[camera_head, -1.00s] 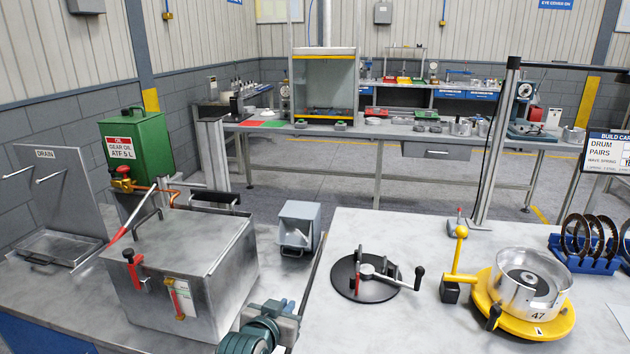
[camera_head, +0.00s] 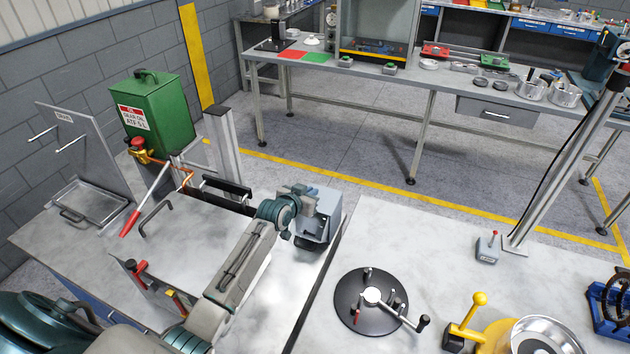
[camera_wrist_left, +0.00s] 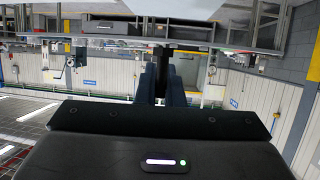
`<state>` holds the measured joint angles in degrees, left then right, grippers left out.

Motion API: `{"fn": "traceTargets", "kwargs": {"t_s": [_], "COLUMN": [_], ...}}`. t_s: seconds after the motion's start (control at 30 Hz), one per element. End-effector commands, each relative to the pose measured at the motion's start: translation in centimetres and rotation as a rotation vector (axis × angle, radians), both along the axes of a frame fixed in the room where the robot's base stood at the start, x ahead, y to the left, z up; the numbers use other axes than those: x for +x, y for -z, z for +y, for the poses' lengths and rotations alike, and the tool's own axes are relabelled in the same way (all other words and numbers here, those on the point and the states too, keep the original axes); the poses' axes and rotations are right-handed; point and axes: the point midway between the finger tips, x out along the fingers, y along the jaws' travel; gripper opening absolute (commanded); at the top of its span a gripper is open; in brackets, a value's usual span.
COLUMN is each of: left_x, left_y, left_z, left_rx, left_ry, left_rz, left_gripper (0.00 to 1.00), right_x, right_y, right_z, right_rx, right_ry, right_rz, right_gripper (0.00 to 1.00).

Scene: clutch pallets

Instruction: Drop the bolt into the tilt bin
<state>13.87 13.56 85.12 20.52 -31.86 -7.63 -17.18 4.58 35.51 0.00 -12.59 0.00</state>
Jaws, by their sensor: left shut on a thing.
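The tilt bin (camera_head: 326,228) is a small grey metal box at the back edge of the left bench in the head view. My left gripper (camera_head: 325,204) is over the top of the bin, and my left arm hides part of it. In the left wrist view the two dark fingers (camera_wrist_left: 163,84) are close together. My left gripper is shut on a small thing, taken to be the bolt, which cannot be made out. I cannot tell its exact height above the bin. My right gripper is not in view.
On the right bench are a black round fixture (camera_head: 352,312) with a crank and a yellow-handled fixture (camera_head: 470,325). The bench between is clear.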

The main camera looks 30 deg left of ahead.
Motion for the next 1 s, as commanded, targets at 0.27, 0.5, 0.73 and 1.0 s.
{"fn": "traceTargets", "kwargs": {"t_s": [0.27, 0.5, 0.73, 1.0], "left_x": [0.0, 0.0, 0.0, 0.0], "left_y": [2.3, 4.9, 5.9, 5.8], "left_z": [0.0, -0.1, -0.1, -0.1], "left_rx": [0.0, 0.0, 0.0, 0.001], "left_ry": [0.0, 0.0, 0.0, 0.0], "left_rz": [0.0, 0.0, -0.001, 0.0], "left_gripper": [0.0, 0.0, 0.0, 0.0], "right_x": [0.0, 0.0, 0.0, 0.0], "right_y": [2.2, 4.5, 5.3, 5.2], "right_z": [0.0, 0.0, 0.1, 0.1], "right_rx": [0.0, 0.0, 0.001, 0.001], "right_ry": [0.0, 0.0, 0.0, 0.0], "right_rz": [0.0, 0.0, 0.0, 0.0], "right_gripper": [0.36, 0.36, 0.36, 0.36]}}
